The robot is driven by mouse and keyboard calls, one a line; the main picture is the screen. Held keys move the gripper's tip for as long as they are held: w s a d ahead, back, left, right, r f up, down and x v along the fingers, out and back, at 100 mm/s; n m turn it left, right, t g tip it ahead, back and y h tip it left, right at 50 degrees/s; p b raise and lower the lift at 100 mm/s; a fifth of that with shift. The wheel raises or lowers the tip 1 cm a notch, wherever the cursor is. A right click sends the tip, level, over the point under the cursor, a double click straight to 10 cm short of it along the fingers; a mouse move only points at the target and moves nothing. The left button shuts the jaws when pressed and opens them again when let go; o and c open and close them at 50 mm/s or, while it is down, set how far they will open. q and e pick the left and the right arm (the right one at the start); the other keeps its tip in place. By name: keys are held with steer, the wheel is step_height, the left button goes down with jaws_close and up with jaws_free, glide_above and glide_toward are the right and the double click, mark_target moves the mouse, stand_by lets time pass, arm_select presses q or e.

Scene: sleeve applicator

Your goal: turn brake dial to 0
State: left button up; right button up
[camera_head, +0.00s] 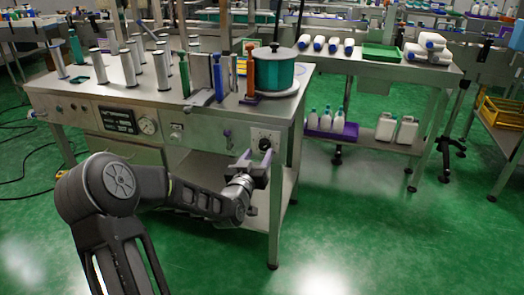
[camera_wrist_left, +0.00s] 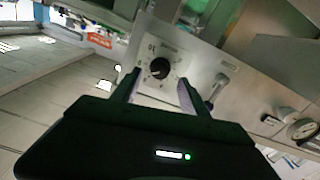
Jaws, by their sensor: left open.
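The brake dial is a black round knob (camera_head: 265,144) on a pale scale plate, on the front panel of the steel machine near its right corner. In the left wrist view the knob (camera_wrist_left: 160,67) sits between my two open fingers, with a ring of marks around it too small to read. My left gripper (camera_head: 254,158) is open in front of the panel, just below and left of the knob; it also shows in the left wrist view (camera_wrist_left: 158,88). I cannot tell whether the fingertips touch the plate. My right gripper is not in view.
A small lever (camera_head: 228,139) sticks out of the panel left of the dial, close to my gripper. A pressure gauge (camera_head: 147,126) and a display (camera_head: 119,120) are farther left. A teal roll (camera_head: 273,74) stands on the machine's top.

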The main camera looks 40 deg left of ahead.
mark_target(263, 147)
arm_select(q)
steer(key=x, duration=0.4)
steer(key=shift+w, duration=0.1)
steer(key=shift+c, duration=0.5)
jaws_close()
